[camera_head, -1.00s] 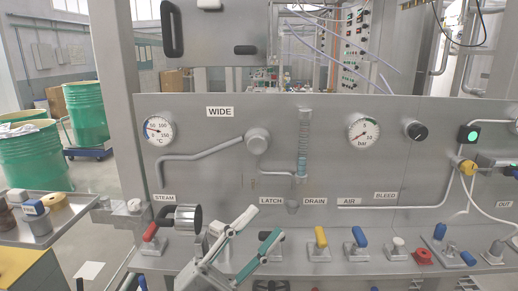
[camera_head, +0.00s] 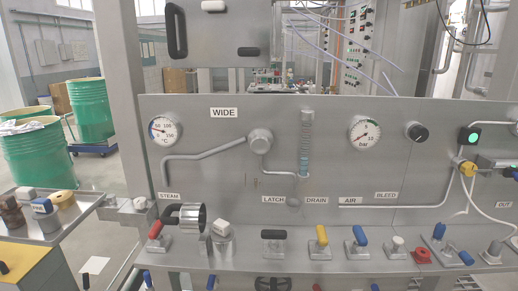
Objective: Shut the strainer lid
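I cannot tell for certain which part is the strainer lid. A shiny round metal cylinder (camera_head: 192,217) with a dark knob on its left lies on its side at the left of the shelf. A grey fitting with a pale block on top (camera_head: 221,229) stands just right of it. Neither of my grippers is in view, and nothing of my arms covers these parts.
A red-handled valve (camera_head: 156,230) stands left of the cylinder. Yellow (camera_head: 321,236) and blue (camera_head: 360,237) handles stand to the right along the shelf (camera_head: 300,258). The panel (camera_head: 225,180) rises behind. A tray (camera_head: 75,223) with small containers is at the far left.

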